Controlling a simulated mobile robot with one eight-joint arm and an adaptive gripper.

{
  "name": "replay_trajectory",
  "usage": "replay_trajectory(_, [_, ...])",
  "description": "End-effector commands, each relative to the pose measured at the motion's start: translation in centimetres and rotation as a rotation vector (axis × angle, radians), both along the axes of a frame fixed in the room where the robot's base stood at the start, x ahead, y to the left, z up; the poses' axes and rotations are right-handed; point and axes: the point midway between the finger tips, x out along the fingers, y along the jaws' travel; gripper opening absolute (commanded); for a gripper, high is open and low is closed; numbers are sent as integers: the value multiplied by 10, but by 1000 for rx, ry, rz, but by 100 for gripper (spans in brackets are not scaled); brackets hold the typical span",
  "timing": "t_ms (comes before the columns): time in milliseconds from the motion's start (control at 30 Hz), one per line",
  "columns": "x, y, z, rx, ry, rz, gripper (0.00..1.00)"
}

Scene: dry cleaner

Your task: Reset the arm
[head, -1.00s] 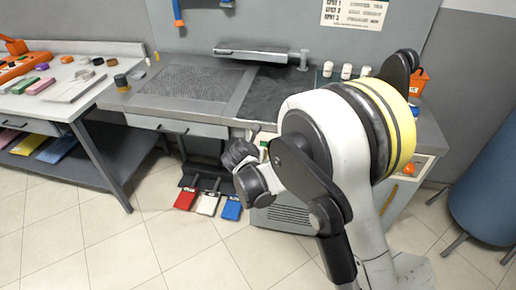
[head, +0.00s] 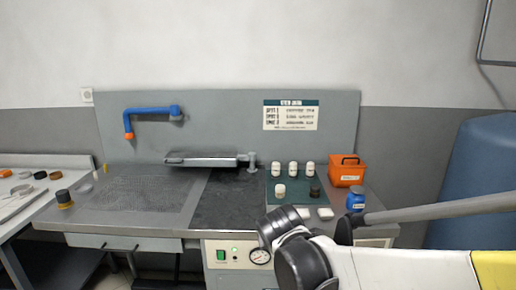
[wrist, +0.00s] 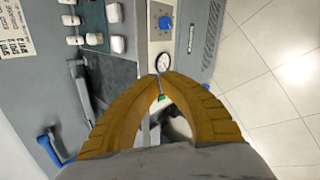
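My gripper (wrist: 161,80) shows in the wrist view as two ridged, yellow-brown fingers that meet at their tips. It is shut, with no object held between the fingertips. Behind the fingertips are the workbench front and its round gauge (wrist: 162,63). In the head view my arm comes in from the lower right, low in front of the bench's right part. Its dark joints cover part of the bench edge, and I cannot make out the gripper's fingers there.
A blue-and-orange hook-shaped piece (head: 150,112) is on the back panel. A blue tank (head: 478,180) stands right. Open floor (wrist: 270,90) lies beside the bench.

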Motion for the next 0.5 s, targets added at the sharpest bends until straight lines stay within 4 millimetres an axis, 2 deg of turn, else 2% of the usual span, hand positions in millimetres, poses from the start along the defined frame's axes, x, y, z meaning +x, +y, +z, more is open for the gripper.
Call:
replay_trajectory(33, [-20, -24, 11, 95, 6, -115, 0])
replay_trajectory(200, [-90, -79, 32, 446, 22, -523, 0])
replay_trajectory(333, [-145, -110, 34, 703, 28, -836, 0])
replay_trajectory(400, [-171, -121, 31, 827, 29, -987, 0])
replay_trajectory(500, [-200, -131, 25, 971, 28, -1165, 0])
